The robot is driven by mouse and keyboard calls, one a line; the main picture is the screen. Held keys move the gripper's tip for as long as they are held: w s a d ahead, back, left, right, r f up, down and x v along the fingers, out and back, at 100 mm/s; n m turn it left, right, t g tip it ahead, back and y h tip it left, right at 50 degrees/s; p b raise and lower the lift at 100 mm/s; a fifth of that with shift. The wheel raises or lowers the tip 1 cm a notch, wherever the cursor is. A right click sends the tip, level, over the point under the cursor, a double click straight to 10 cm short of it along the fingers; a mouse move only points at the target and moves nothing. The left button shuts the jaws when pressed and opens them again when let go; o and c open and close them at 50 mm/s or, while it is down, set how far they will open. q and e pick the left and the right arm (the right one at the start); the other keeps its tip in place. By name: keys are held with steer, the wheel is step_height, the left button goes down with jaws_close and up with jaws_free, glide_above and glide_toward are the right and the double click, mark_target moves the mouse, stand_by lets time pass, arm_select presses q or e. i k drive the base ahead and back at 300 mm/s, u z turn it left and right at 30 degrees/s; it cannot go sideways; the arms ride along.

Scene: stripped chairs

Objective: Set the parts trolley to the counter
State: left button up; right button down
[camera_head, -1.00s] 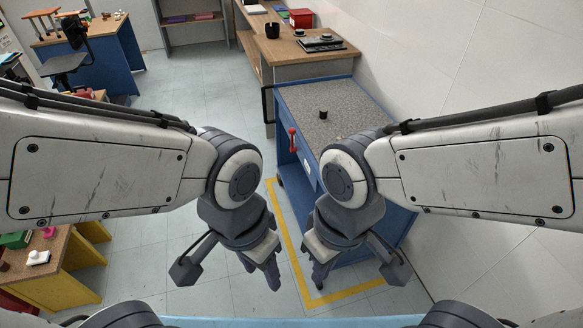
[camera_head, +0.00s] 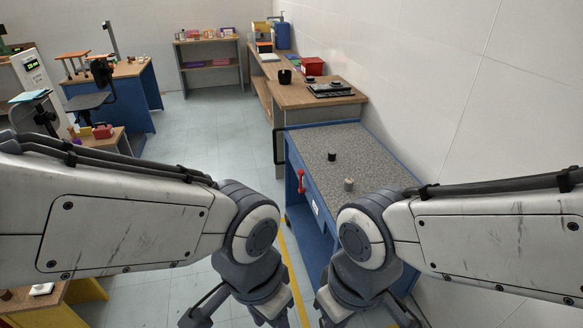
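The parts trolley (camera_head: 305,147) is a blue cabinet with a grey speckled top, a black push handle (camera_head: 279,146) at its far left end and a red lever (camera_head: 301,181) on its left side. A small black cylinder (camera_head: 331,156) and a small grey piece (camera_head: 348,185) stand on its top. The wood-topped counter (camera_head: 296,97) lies just beyond it along the right wall. My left gripper (camera_head: 275,318) hangs left of the trolley, and my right gripper (camera_head: 336,318) hangs in front of its near part. Both fingertips are cut off or unclear at the bottom edge.
Yellow floor tape (camera_head: 291,262) runs along the trolley's left side. The tiled floor (camera_head: 215,125) left of the trolley and counter is clear. A blue workbench (camera_head: 139,100) with a dark chair (camera_head: 88,101) stands at the left, and a shelf (camera_head: 208,67) stands at the back.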

mark_target(361, 157)
steer(key=z, duration=0.1)
steer(key=k, duration=0.35)
steer(key=u, duration=1.25)
steer(key=i, duration=2.35)
steer(key=z, duration=1)
steer(key=i, duration=0.8)
steer(key=z, duration=0.75)
